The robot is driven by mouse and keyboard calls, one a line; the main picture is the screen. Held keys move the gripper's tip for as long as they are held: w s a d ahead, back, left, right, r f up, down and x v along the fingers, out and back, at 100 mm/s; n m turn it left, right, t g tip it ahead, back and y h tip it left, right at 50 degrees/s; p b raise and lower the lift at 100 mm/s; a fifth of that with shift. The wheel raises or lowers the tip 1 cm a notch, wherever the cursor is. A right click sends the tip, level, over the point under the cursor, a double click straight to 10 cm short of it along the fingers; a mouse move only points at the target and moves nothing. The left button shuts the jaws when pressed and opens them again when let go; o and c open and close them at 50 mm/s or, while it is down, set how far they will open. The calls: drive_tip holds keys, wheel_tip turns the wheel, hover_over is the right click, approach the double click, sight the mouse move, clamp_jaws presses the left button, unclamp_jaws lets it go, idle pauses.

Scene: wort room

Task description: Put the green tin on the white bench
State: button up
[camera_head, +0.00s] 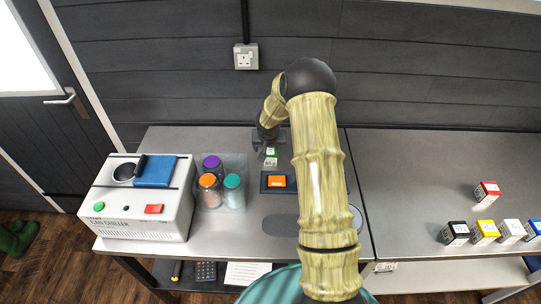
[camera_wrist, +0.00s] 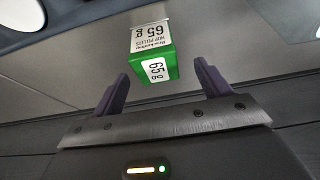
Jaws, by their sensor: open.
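The green tin (camera_wrist: 159,66), a small box shape with a white label reading 65 g, lies just ahead of and between the fingertips of my gripper (camera_wrist: 162,72) in the wrist view. My gripper is open, with a gap on both sides of the tin. In the head view the tin (camera_head: 271,151) is on the left bench (camera_head: 240,240), just in front of my gripper, partly hidden by it and my arm. The right bench (camera_head: 400,180) has a grey top and a whitish lower shelf; it looks like the white bench.
A can chiller (camera_head: 140,205) stands at the left. Beside it are a clear tray (camera_head: 233,205) of several lidded jars and an orange item (camera_head: 277,181) on a dark pad. Several small coloured boxes (camera_head: 486,231) sit at the right bench's right side; its left part is clear.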

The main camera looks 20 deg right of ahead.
sight(271, 149)
drive_tip(key=shift+p+x, duration=0.8)
drive_tip(key=shift+x, duration=1.3)
drive_tip(key=shift+s+d, duration=0.1)
drive_tip(key=shift+d, duration=0.1)
drive_tip(key=c, duration=1.2)
drive_tip(key=shift+d+r, duration=0.1)
drive_tip(key=shift+r, duration=0.05)
drive_tip(key=shift+r, duration=0.25)
wheel_tip(271, 149, up, 8)
drive_tip(key=shift+r+b, duration=0.1)
drive_tip(key=shift+b, duration=1.05)
drive_tip(key=shift+s+r, duration=0.1)
drive_tip(key=shift+r, duration=0.5)
